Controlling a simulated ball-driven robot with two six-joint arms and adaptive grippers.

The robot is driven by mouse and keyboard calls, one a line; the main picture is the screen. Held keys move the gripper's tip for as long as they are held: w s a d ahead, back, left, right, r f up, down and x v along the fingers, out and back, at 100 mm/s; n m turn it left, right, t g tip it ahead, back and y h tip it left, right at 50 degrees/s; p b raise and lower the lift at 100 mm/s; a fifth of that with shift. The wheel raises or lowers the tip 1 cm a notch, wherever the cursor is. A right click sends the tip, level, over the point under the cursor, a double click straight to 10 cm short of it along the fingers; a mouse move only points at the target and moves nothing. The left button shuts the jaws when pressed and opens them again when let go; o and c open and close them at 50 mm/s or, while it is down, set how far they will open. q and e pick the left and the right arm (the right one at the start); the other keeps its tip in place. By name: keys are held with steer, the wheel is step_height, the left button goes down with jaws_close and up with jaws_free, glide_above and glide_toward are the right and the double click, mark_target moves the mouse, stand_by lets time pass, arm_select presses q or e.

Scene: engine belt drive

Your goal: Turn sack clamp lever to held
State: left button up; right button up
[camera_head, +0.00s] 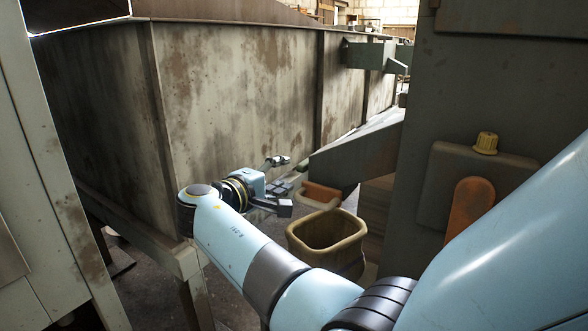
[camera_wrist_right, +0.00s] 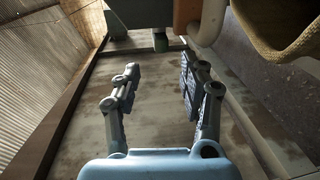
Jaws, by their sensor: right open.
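An orange piece (camera_head: 322,192) shows under the end of the grey chute (camera_head: 355,152), above an open sack-like container (camera_head: 325,232) with a tan rim. I cannot tell for sure that this piece is the sack clamp lever. Part of an orange piece (camera_wrist_right: 187,12) also shows at the top of the right wrist view, beside a pale curved bar (camera_wrist_right: 208,22). The tan container (camera_wrist_right: 275,35) is at that view's upper right. My right gripper (camera_head: 283,186) is open and empty, left of the orange piece and apart from it. In the wrist view its fingers (camera_wrist_right: 160,82) stand wide apart. My left gripper is out of view.
A large stained metal bin wall (camera_head: 235,90) stands behind and left of my right gripper. A grey cabinet (camera_head: 420,110) at right carries a plate with a yellow knob (camera_head: 486,143) and another orange lever-like piece (camera_head: 470,208).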

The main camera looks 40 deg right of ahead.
steer(key=shift+v, duration=1.4)
